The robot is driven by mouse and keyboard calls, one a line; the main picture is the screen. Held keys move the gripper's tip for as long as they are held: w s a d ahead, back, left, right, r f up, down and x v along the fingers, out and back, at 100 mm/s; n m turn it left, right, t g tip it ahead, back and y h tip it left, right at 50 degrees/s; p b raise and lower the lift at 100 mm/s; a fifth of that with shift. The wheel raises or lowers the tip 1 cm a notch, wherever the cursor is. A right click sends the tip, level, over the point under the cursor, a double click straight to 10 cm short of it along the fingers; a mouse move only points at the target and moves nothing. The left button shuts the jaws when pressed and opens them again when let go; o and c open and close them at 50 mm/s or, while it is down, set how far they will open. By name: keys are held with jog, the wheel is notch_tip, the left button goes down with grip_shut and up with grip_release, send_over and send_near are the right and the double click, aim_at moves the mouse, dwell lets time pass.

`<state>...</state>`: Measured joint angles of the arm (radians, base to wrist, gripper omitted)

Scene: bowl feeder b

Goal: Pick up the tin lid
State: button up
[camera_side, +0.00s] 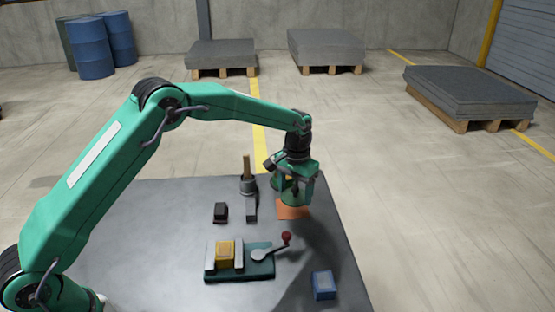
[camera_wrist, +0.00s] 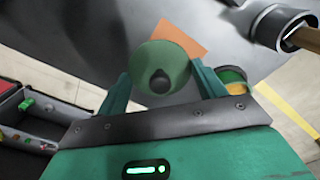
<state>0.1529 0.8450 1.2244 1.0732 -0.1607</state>
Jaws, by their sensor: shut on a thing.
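The tin lid (camera_wrist: 150,58), a round green disc with a black knob in its middle, sits between the two fingers of my gripper (camera_wrist: 162,78) in the wrist view. My gripper is shut on it. In the side view my gripper (camera_side: 294,188) is over the far right part of the dark table, close to an orange square (camera_side: 293,213). There the lid and the tin are hard to tell apart.
A green vise (camera_side: 258,270) holding a yellow block (camera_side: 225,253) and a blue box (camera_side: 324,285) lie nearer the front.

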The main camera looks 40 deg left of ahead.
jog(key=s+d+r, duration=0.6)
jog(key=d, duration=0.1)
jog(key=shift+d, duration=0.35)
dwell(0.4)
jog(key=w+a, duration=1.5)
jog(key=a, duration=0.3)
jog(key=shift+a, duration=0.2)
jog(key=shift+f, duration=0.3)
jog(key=shift+f, duration=2.95)
jog(key=shift+f, duration=0.2)
